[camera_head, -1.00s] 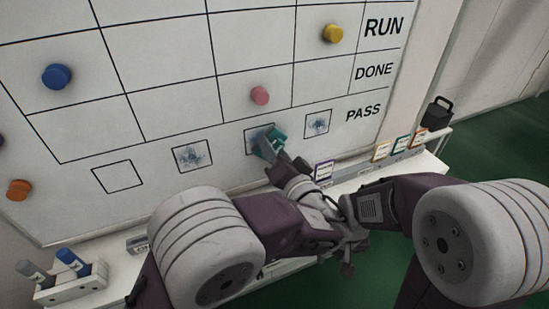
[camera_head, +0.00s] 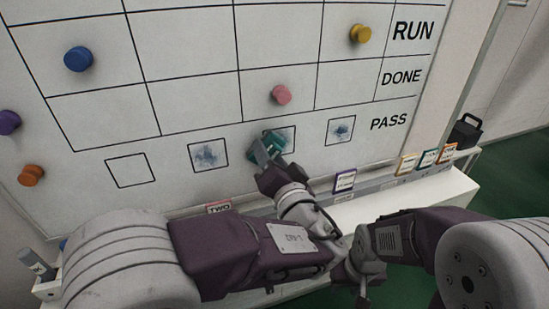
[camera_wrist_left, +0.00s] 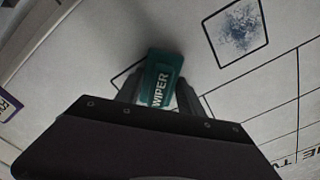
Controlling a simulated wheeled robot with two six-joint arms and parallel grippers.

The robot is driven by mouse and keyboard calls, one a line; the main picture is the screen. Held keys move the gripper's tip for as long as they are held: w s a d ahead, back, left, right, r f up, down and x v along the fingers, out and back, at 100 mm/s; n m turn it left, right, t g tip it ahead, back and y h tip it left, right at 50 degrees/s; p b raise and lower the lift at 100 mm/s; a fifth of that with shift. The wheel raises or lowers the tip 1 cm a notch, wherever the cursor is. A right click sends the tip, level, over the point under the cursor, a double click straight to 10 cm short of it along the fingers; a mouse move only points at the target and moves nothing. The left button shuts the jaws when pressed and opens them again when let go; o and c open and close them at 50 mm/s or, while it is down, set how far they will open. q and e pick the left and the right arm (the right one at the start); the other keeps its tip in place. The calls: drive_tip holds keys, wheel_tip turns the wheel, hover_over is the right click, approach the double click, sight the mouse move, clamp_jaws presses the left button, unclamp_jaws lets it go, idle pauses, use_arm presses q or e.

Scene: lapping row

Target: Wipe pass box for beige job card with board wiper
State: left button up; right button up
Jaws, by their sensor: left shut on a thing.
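My left gripper (camera_head: 268,160) is shut on the teal board wiper (camera_head: 273,143), held at the whiteboard over the third pass box from the left (camera_head: 291,134). The wrist view shows the wiper (camera_wrist_left: 163,72) between the two fingers (camera_wrist_left: 160,95). The wiper hides much of this box; its visible right part looks white. Pass boxes with blue smudges stand to the left (camera_head: 208,156) and right (camera_head: 341,131). The far-left pass box (camera_head: 131,170) is blank. I cannot tell which box goes with the beige card. My right gripper (camera_head: 362,285) is low, below the tray; its opening is unclear.
The board's ledge (camera_head: 385,187) carries a purple-edged card (camera_head: 344,180) and several other cards (camera_head: 407,164). A black object (camera_head: 465,131) stands at its right end. Magnets, including a pink one (camera_head: 281,95) and a blue one (camera_head: 77,59), sit on the board.

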sight(283, 147)
use_arm(q)
drive_tip(key=shift+r, duration=0.25)
drive_tip(key=shift+w+d+b, duration=0.2)
drive_tip(key=shift+w+d, duration=0.1)
drive_tip(key=shift+d, duration=0.8)
drive_tip(key=shift+w+d+b, duration=0.2)
drive_tip(key=shift+w+d, duration=0.15)
drive_tip(key=shift+d, duration=0.75)
drive_tip(key=shift+w+d+b, duration=0.2)
drive_tip(key=shift+w+d, duration=0.1)
drive_tip(key=shift+d, duration=1.15)
drive_tip(key=shift+f+b, duration=0.25)
drive_tip(key=shift+b, duration=0.4)
drive_tip(key=shift+r, duration=0.15)
drive_tip(key=a+b, duration=0.2)
drive_tip(key=b, duration=0.1)
drive_tip(key=shift+s+a+f, duration=0.2)
drive_tip(key=shift+s+a, duration=0.2)
drive_tip(key=shift+c, duration=0.6)
drive_tip(key=shift+s+a+b, duration=0.1)
drive_tip(key=shift+a+b, duration=0.25)
drive_tip(key=shift+b, duration=0.05)
drive_tip(key=shift+a+r, duration=0.1)
drive_tip(key=shift+r, duration=0.15)
drive_tip(key=a+b, duration=0.3)
drive_tip(key=shift+s+f, duration=0.2)
drive_tip(key=shift+s, duration=0.2)
drive_tip(key=shift+s+a+r, duration=0.1)
drive_tip(key=shift+a+r, duration=0.05)
drive_tip(key=shift+a, duration=0.2)
